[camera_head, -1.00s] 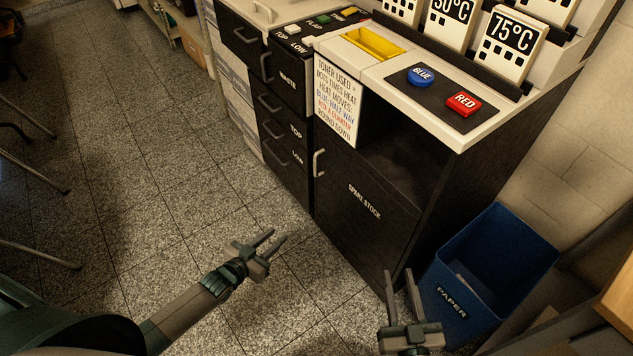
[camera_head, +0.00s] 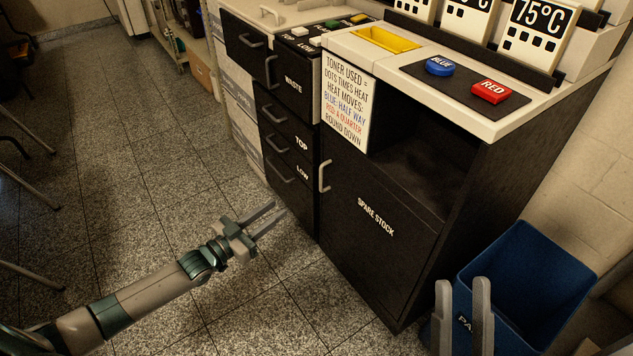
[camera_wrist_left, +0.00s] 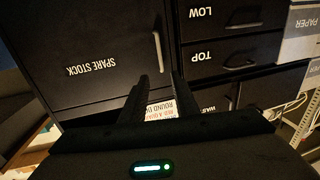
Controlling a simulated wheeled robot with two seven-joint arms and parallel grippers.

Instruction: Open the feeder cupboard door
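The black cupboard door marked "SPARE STOCK" (camera_head: 376,217) is shut, below an open shelf space. Its pale upright handle (camera_head: 324,176) is near the door's left edge. In the left wrist view the door (camera_wrist_left: 92,60) looks upside down, with its handle (camera_wrist_left: 158,52) just beyond the fingers. My left gripper (camera_head: 269,217) is open and empty, left of the handle and apart from it; its fingers also show in the left wrist view (camera_wrist_left: 160,90). My right gripper (camera_head: 463,315) is open and empty at the lower right, in front of the blue bin.
Drawers marked "TOP" and "LOW" (camera_head: 290,152) with handles are left of the door. A blue paper bin (camera_head: 540,280) stands right of the cupboard. Blue (camera_head: 440,65) and red (camera_head: 491,91) buttons are on top. The floor (camera_head: 190,170) in front is clear.

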